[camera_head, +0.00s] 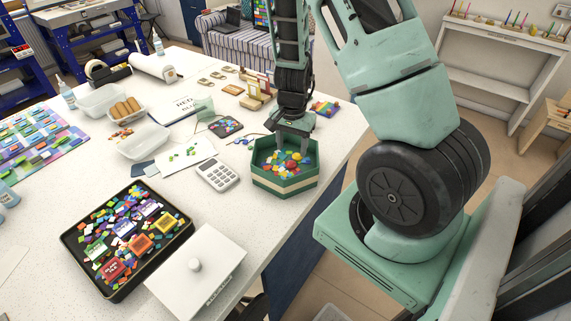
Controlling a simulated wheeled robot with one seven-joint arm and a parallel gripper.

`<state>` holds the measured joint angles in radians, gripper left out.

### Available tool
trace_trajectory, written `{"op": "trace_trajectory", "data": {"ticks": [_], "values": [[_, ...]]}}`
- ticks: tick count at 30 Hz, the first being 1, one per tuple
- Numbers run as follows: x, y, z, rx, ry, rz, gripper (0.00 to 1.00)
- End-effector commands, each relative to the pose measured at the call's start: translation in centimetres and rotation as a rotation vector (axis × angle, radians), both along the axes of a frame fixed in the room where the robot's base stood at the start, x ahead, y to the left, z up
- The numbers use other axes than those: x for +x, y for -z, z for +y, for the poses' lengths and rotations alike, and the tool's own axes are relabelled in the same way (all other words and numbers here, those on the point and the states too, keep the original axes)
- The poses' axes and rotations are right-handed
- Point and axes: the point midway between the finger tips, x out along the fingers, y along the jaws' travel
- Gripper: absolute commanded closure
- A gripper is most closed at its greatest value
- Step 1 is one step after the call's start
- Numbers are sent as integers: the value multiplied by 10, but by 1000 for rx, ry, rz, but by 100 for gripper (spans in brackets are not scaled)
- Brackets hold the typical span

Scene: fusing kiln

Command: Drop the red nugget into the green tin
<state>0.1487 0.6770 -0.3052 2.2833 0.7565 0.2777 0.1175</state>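A green hexagonal box (285,188) with a pale band stands near the table's right edge and holds several coloured nuggets. A red nugget (291,165) shows among them. My gripper (293,148) points down over the box, its lower end at the rim and close above the nuggets. Its fingertips are too small and dark to show whether they are apart or touching anything. A small tin with a green label (95,249) sits at the left side of the black tray (70,245), well to the left of my gripper.
Other tins, red (111,270), orange (139,244) and yellow (166,224), stand in the black tray among loose coloured pieces. A white lidded box (215,265) stands at the tray's right. A calculator (218,175) lies between tray and hexagonal box.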

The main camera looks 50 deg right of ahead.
Motion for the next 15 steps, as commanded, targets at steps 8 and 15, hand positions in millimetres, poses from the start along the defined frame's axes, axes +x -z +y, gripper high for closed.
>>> {"op": "trace_trajectory", "data": {"ticks": [8,15], "values": [[1,-6,0,0,-1,-1,46],[2,-48,1,-2,-5,-6,46]]}}
